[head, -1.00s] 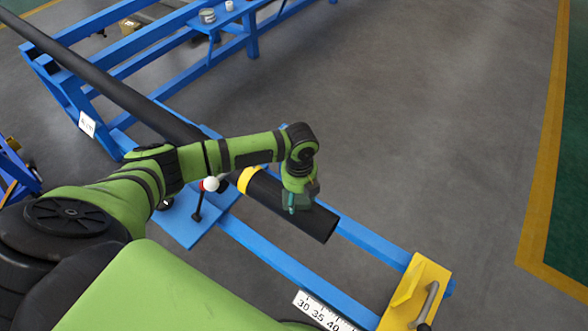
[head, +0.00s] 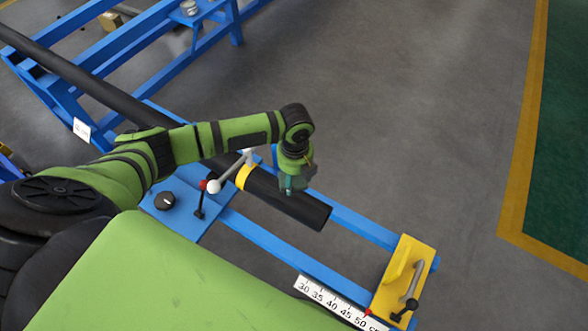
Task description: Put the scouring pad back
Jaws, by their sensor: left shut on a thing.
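My left gripper (head: 291,187) is over the black pipe (head: 308,211), between its yellow band and its right-hand end. It is shut on a small teal-green piece, which looks like the scouring pad (head: 287,183). Only a sliver of the pad shows between the dark fingers. I cannot tell whether the pad touches the pipe. My right gripper is not in view.
The pipe lies along a blue frame (head: 360,226). A lever with a white ball (head: 214,187) stands left of the gripper, near a black knob (head: 165,200). A yellow end stop (head: 415,265) and a ruler scale (head: 335,304) are at lower right. Open floor lies beyond.

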